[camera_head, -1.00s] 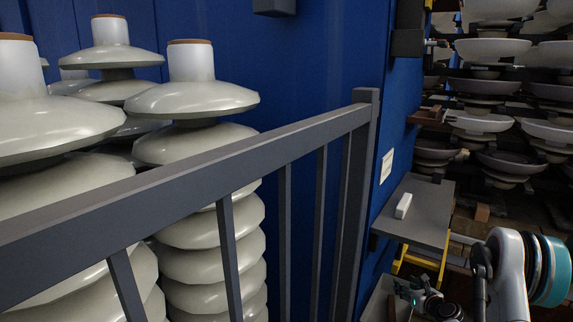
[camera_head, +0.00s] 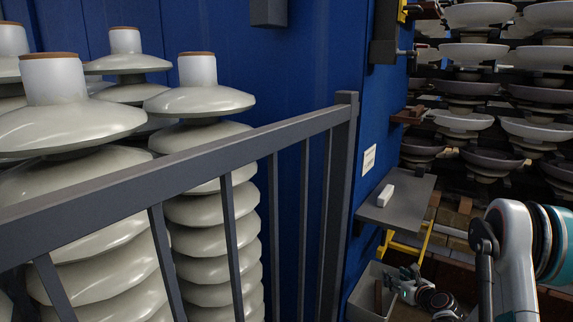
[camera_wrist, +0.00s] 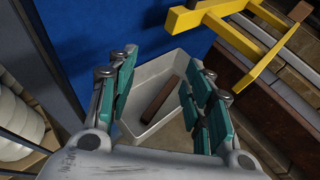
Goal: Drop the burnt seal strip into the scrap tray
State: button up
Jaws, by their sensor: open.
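The scrap tray (camera_head: 360,303) is a pale open box low by the blue wall. It also shows in the wrist view (camera_wrist: 178,62). A dark brown strip (camera_wrist: 158,98), which looks like the burnt seal strip, lies inside the tray on its floor; the head view shows part of it (camera_head: 378,297). My gripper (camera_head: 408,284) is at the tray's right side in the head view. In the wrist view my gripper (camera_wrist: 162,62) has its teal fingers spread wide on either side of the strip, with nothing between them.
A grey railing (camera_head: 200,165) crosses the left, before tall insulator stacks (camera_head: 205,150). A grey shelf (camera_head: 410,200) with a white block (camera_head: 386,195) juts out above the tray. A yellow frame (camera_wrist: 225,25) stands close to the tray. Racked insulators (camera_head: 480,110) fill the back right.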

jog(key=s+a+r+p, duration=0.2)
jog(key=s+a+r, duration=0.3)
jog(key=a+r, duration=0.2)
notch_tip(320, 180, up, 3)
jog(key=shift+f, duration=0.1)
jog(key=shift+a, duration=0.1)
jog(key=shift+n+y, duration=0.3)
